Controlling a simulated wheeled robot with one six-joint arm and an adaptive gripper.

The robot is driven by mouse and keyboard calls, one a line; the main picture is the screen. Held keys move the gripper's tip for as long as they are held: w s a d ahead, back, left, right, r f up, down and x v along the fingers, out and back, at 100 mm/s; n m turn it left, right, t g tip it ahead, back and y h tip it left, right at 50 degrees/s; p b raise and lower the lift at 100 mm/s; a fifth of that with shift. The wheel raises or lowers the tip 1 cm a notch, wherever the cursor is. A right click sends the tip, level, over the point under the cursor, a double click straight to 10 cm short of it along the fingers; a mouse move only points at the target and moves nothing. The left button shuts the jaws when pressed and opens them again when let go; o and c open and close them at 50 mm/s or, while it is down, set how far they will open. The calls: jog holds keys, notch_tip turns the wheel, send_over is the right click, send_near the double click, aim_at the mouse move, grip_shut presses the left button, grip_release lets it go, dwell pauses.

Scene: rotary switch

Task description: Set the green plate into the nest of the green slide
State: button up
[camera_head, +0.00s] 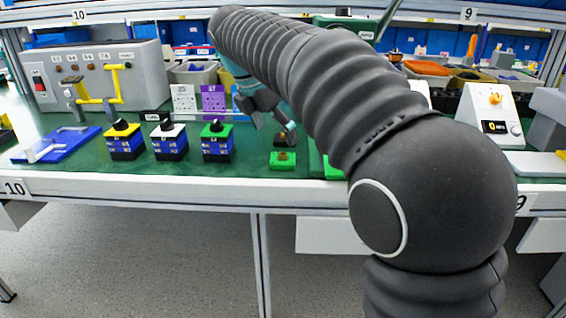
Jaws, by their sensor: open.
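My gripper (274,126) is open above the table, right of the blue switch box with a green top (217,141). No object shows between its fingers. Just below and in front of it lies a small green block (282,165) with a brownish round spot on top, near the table's front edge. A dark piece (285,141) is right behind that block, close to the fingertips. Another green part (331,170) shows to the right, mostly hidden by my arm. I cannot tell which green part is the plate and which the slide, and no nest is clear.
Blue switch boxes with yellow (124,140) and white (168,139) tops stand to the left. Behind them are a white card (184,101), a purple card (213,101) and a grey panel (98,78). A white dial unit (490,115) stands on the right.

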aim_at(282, 155)
jog(key=shift+s+a+b+x, duration=0.15)
jog(key=shift+b+x, duration=0.1)
jog(key=shift+x, duration=1.3)
jog(key=shift+s+a+b+x, duration=0.15)
jog(key=shift+b+x, duration=0.1)
jog(key=shift+x, duration=1.3)
jog(key=shift+f, duration=0.15)
jog(key=c, duration=1.3)
jog(key=shift+f, duration=0.1)
jog(key=shift+c, duration=0.3)
